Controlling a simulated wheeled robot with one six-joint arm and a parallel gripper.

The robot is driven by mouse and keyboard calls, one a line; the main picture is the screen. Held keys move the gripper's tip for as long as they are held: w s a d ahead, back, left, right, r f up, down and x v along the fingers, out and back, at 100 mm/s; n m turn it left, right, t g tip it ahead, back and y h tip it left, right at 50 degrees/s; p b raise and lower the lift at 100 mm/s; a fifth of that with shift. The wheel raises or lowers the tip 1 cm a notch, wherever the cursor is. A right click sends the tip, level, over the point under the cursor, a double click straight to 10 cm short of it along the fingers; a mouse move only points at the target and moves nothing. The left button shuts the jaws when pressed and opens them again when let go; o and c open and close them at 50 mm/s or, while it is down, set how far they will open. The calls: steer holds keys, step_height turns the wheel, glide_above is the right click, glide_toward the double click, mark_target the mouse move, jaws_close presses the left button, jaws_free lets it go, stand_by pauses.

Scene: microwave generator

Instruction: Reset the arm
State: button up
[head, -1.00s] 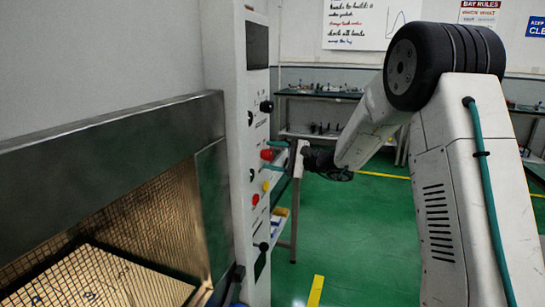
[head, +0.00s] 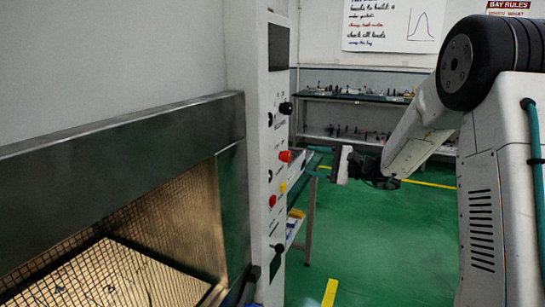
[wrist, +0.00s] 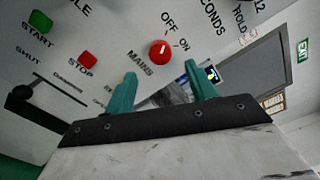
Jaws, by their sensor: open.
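My gripper (head: 313,162) is open and empty, its teal fingers pointing left toward the control panel (head: 259,215). In the head view it stands to the right of the red mains knob (head: 285,156), with a gap between them. In the wrist view the fingers (wrist: 160,72) are spread apart with nothing between them. The red mains knob (wrist: 160,52) shows just beyond them, its white mark near the OFF and ON labels. My arm (head: 425,125) reaches in from the right, bent at the elbow.
An open, lit chamber with mesh walls and a metal frame (head: 120,140) is at left. The panel carries a black knob (head: 286,108), green START (wrist: 41,21) and red STOP (wrist: 88,60) buttons. Benches (head: 355,98) stand behind. Green floor (head: 390,250) is clear.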

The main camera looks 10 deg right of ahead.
steer(key=s+a+f+n+g+h, duration=0.1)
steer(key=s+a+f+n+g, duration=0.15)
steer(key=s, duration=0.45)
steer(key=s+a+f+n+g+h, duration=0.1)
steer(key=s+a+g+h, duration=0.1)
steer(key=s+g, duration=0.35)
steer(key=s+a+f+n+g+h, duration=0.1)
steer(key=s+a+n+g, duration=0.1)
steer(key=s, duration=0.7)
steer(key=s+d+r+n+h, duration=0.2)
steer(key=s+h, duration=0.3)
steer(key=s, duration=0.6)
steer(key=s+d+r+n+h, duration=0.1)
steer(key=s+n+h, duration=0.4)
steer(key=s, duration=0.7)
steer(key=shift+d+r+t+h, duration=0.3)
steer(key=shift+d+r+t, duration=0.1)
steer(key=shift+r, duration=0.3)
